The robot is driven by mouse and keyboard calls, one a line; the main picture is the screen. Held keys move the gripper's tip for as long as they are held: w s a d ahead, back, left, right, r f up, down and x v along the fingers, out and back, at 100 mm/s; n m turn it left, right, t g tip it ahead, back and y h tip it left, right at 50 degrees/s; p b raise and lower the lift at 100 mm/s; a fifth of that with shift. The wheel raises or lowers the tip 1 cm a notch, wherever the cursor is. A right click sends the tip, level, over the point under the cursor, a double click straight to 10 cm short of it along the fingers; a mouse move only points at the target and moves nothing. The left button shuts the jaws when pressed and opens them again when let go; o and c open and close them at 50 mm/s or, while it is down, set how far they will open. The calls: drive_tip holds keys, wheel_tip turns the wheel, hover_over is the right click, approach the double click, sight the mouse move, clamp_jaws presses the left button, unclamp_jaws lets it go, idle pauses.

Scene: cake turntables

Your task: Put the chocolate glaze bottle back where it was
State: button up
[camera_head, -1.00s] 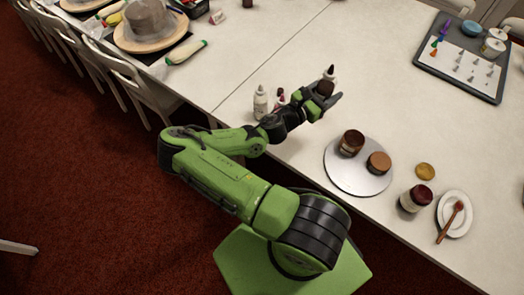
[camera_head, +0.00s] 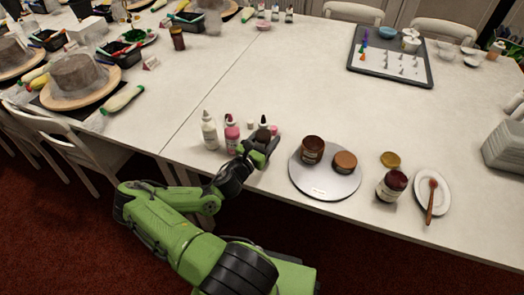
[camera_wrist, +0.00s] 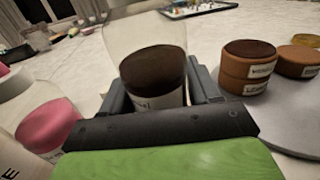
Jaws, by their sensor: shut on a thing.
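My gripper (camera_head: 264,142) is shut on the chocolate glaze bottle (camera_head: 263,127), a clear squeeze bottle with dark brown glaze in its lower part. The wrist view shows the bottle (camera_wrist: 152,75) upright between my two fingers. A pink glaze bottle (camera_head: 231,134) stands just left of it, and a white glaze bottle (camera_head: 209,131) stands further left. The pink bottle (camera_wrist: 48,125) also shows at the left of the wrist view. My fingers hide the held bottle's base, so I cannot tell whether it touches the table.
A round silver turntable (camera_head: 325,186) with brown jars stands right of my gripper. The table behind is mostly clear.

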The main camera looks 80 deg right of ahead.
sight(265, 145)
drive_tip(key=shift+f+b, duration=0.45)
drive_tip(key=shift+f, duration=1.05)
drive_tip(key=shift+f, duration=0.2)
drive_tip(key=o, duration=0.7)
drive_tip(key=shift+a+r, duration=0.1)
drive_tip(key=shift+r, duration=0.15)
drive_tip(key=p+v, duration=0.1)
drive_tip(key=v, duration=1.1)
